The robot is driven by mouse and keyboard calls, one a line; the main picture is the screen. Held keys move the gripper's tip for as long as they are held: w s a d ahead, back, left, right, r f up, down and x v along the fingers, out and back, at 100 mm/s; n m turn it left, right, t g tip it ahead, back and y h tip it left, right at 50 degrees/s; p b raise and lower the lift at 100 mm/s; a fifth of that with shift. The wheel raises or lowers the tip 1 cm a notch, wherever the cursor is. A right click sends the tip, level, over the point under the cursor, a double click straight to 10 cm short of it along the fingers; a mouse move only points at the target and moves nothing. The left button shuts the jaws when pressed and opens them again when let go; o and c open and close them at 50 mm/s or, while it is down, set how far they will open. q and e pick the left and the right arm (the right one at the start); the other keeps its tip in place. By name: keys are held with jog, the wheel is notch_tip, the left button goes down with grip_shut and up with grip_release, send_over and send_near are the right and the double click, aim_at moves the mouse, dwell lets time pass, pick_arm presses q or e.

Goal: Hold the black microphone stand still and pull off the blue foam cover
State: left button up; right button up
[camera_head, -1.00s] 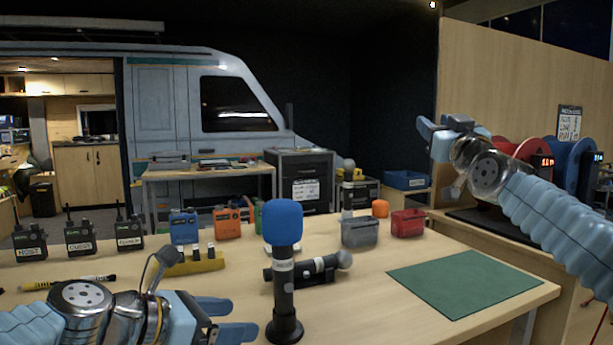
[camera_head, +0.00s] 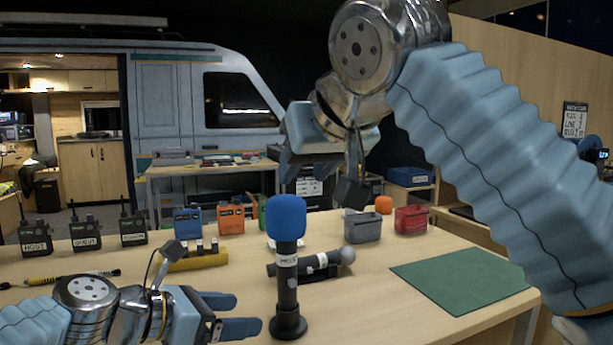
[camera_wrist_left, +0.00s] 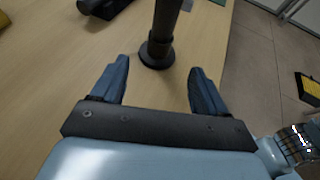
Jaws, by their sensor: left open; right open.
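The black microphone stand (camera_head: 286,290) stands upright on its round base near the table's front edge. The blue foam cover (camera_head: 288,217) sits on its top. My left gripper (camera_head: 248,314) is open just left of the stand's lower part, its fingers pointing at it. In the left wrist view the stand (camera_wrist_left: 163,30) rises just beyond the open fingertips of the left gripper (camera_wrist_left: 160,75), not between them, and its top is out of view. My right gripper (camera_head: 304,165) is above and behind the foam cover in the picture, fingers downward, empty and apart from it.
A second black microphone (camera_head: 315,263) lies on the table behind the stand. Grey (camera_head: 363,228) and red (camera_head: 411,220) bins stand at the back right. A green mat (camera_head: 460,278) lies flat at the right. Several radios and a yellow block (camera_head: 195,261) are at the left.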

aim_at(296, 311)
pick_arm(q)
jog(key=x, duration=1.3)
jog(key=shift+w+d+f, duration=0.2)
jog(key=shift+d, duration=0.1)
pick_arm(e)
jog(key=shift+s+f, duration=0.25)
jog(key=shift+f, duration=0.1)
pick_arm(q)
jog(key=shift+c, duration=0.3)
